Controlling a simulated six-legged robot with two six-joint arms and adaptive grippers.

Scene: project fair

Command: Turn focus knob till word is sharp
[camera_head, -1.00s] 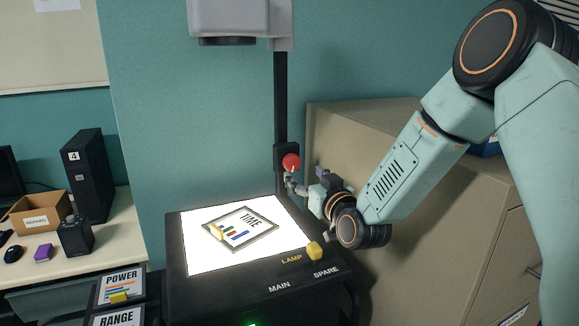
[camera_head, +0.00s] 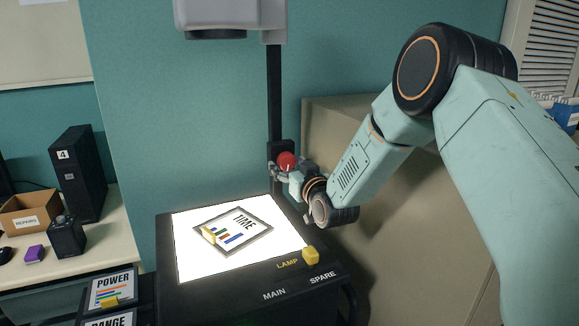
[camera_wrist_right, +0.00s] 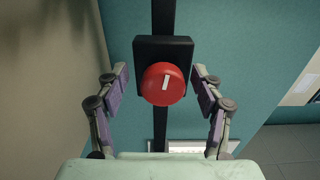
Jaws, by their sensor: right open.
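The red focus knob (camera_head: 287,161) sits on a black block on the projector's post. It also shows in the right wrist view (camera_wrist_right: 162,84), with a white mark tilted slightly right of upright. My right gripper (camera_head: 284,170) is at the knob in the head view. In the right wrist view its open fingers (camera_wrist_right: 161,88) stand on both sides of the knob, with gaps showing. A framed slide with the word TIME (camera_head: 262,236) lies on the lit projector stage (camera_head: 190,262). The projected word is not in view. My left gripper is not in view.
The projector head (camera_head: 228,15) hangs above the stage. A yellow lamp switch (camera_head: 311,256) is at the stage's front right. A beige cabinet (camera_head: 385,250) stands close on the right. POWER and RANGE slides (camera_head: 112,288) lie at lower left.

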